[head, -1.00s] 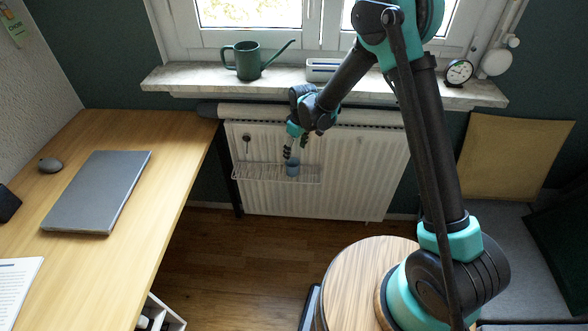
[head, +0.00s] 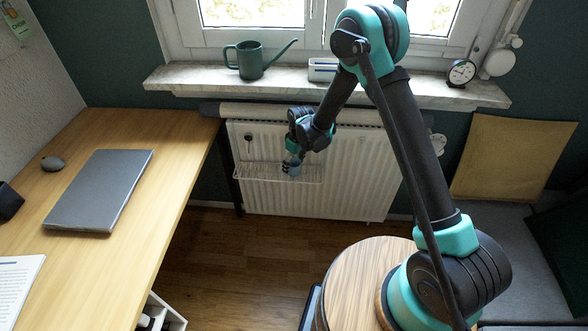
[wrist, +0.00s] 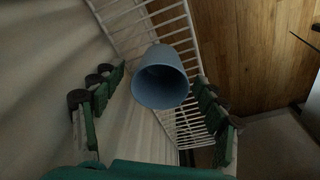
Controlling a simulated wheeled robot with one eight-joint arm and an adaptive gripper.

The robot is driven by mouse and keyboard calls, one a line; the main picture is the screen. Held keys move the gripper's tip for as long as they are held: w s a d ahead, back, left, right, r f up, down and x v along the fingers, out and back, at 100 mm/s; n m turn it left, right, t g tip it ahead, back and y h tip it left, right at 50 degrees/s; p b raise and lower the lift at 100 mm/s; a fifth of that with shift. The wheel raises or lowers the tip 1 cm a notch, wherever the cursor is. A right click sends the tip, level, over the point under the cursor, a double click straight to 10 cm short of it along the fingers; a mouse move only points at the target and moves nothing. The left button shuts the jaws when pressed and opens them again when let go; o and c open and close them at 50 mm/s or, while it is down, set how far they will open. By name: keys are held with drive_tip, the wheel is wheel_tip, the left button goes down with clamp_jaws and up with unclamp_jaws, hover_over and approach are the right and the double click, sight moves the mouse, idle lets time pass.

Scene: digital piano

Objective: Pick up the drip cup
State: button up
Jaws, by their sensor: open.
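The drip cup is a small blue-grey cup (wrist: 160,82) in the middle of the wrist view, its open mouth facing the camera. It stands on the white wire rack (wrist: 133,20) on the radiator. In the head view the cup (head: 295,170) shows partly behind my gripper (head: 290,164). My gripper is open just above the cup. In the wrist view its two fingers (wrist: 155,108) are spread, one on each side of the cup, with a visible gap on both sides.
The white radiator (head: 350,180) stands close behind the rack. The windowsill (head: 215,82) above holds a green watering can (head: 250,62) and a clock (head: 461,73). A desk (head: 150,215) with a laptop (head: 100,190) is at left.

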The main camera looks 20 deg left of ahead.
drive_tip(key=shift+c, duration=0.6)
drive_tip(key=c, duration=1)
drive_tip(key=shift+r, duration=0.1)
